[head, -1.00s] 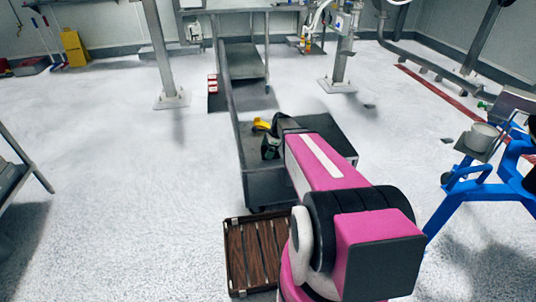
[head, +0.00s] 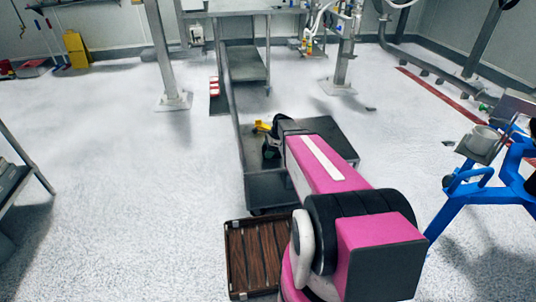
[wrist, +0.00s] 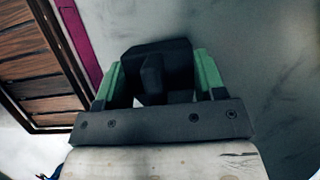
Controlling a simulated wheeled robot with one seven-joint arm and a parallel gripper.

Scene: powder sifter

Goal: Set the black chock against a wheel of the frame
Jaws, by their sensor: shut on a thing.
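The black chock (wrist: 160,72) is between the two green fingers of my gripper (wrist: 158,84) in the wrist view. Both fingers press on its sides and a pale floor-like surface lies beyond it. In the head view my gripper (head: 270,149) is small and dark over the cart, partly hidden by my arm. The chock cannot be told apart there. A blue frame (head: 480,192) stands at the right edge, well apart from my gripper, with a round dark part (head: 449,181) on its left side. Its lower part is cut off, so its floor wheels are not visible.
A low grey cart (head: 272,190) is under my arm, with a yellow object (head: 262,126) near my gripper. A brown slatted crate (head: 236,262) lies on the floor in front. A metal post (head: 342,70) stands behind. Open floor lies left and between cart and blue frame.

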